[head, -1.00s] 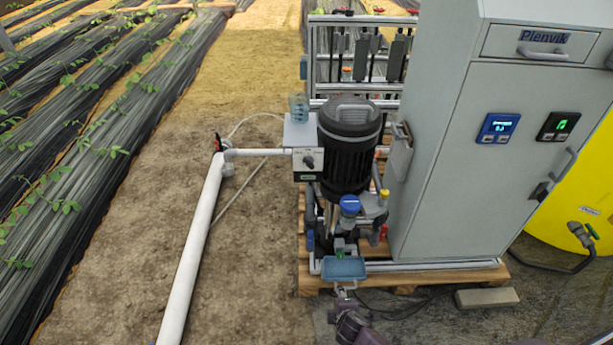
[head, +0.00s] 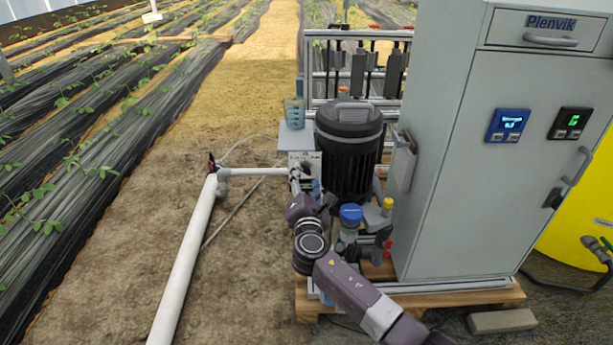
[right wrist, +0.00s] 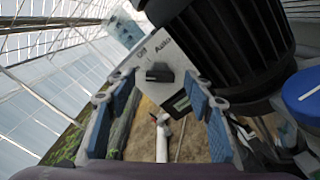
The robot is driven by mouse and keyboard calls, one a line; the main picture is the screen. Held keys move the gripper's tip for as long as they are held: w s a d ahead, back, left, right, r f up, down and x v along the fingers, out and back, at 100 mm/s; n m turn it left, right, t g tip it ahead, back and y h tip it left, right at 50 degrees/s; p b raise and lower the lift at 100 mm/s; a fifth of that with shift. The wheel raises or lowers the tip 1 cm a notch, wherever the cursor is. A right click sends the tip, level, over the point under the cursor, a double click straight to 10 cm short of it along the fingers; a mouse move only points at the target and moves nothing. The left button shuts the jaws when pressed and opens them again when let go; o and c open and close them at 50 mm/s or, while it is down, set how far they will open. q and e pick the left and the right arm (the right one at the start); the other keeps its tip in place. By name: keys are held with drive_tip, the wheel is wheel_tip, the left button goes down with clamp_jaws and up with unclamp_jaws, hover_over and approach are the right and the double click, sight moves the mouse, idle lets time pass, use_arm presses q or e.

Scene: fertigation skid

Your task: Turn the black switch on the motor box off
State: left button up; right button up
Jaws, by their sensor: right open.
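The motor box (head: 294,139) is a light grey box beside the black motor (head: 349,150). In the right wrist view its pale front plate (right wrist: 170,55) is tilted and reads "Off" and "Auto" above the black switch (right wrist: 160,73). I cannot tell surely which mark the switch points to. My right gripper (head: 301,176) is in front of the box and hides the switch in the head view. In the right wrist view the right gripper (right wrist: 161,92) is open, its blue-padded fingers on either side of the switch and apart from it. My left gripper is out of view.
A beaker (head: 294,112) stands on the box. A white pipe (head: 190,260) runs along the ground at left. A blue-capped part (head: 351,214) is right of my arm. The tall grey cabinet (head: 450,180) stands further right. Bare soil lies left of the skid.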

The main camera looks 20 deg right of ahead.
sight(305, 169)
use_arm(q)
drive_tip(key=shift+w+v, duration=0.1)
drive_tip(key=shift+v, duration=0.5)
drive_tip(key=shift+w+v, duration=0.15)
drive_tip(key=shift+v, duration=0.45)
use_arm(e)
drive_tip(key=shift+x, duration=1.35)
drive_tip(key=shift+c, duration=0.3)
drive_tip(key=c, duration=1.1)
use_arm(q)
drive_tip(key=shift+b, duration=0.3)
use_arm(e)
drive_tip(key=shift+f, duration=0.1)
